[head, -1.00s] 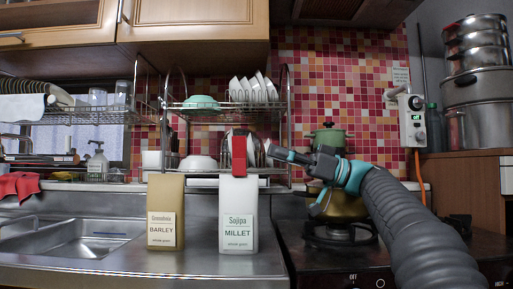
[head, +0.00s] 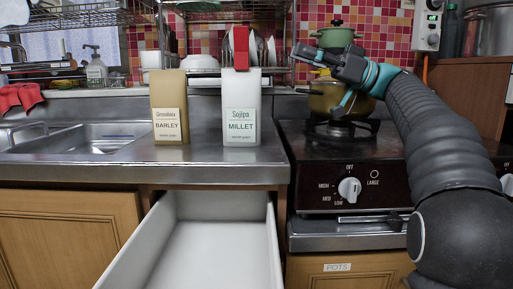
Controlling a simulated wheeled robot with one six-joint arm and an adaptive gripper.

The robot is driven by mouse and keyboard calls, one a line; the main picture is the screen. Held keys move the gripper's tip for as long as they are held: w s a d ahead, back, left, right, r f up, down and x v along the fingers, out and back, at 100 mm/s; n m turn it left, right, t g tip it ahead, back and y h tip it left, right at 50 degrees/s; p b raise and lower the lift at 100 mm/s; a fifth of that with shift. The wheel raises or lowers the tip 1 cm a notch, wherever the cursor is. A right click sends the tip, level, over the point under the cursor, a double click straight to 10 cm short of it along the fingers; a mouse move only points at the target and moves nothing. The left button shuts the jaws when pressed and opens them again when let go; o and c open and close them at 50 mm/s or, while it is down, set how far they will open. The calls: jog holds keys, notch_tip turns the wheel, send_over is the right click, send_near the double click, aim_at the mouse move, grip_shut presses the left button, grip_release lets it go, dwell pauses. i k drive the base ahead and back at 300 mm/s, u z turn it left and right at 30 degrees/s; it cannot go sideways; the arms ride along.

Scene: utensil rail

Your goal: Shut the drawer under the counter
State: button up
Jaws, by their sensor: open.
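The drawer (head: 200,255) under the counter is pulled out toward me. It is white inside, and the part I see is empty. Its front panel is below the picture's edge and hidden. The steel counter (head: 80,172) runs above it. My gripper (head: 305,56) is open and empty, raised in front of the stove's back and the tiled wall. It is well above the drawer and to its right, touching nothing that I can see.
A barley bag (head: 169,115) and a millet bag (head: 240,118) with a red clip stand on the counter. A stove (head: 395,165) with pots is at right, a sink (head: 75,140) at left. A dish rack (head: 225,10) is behind.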

aim_at(188, 239)
jog(key=k, duration=0.95)
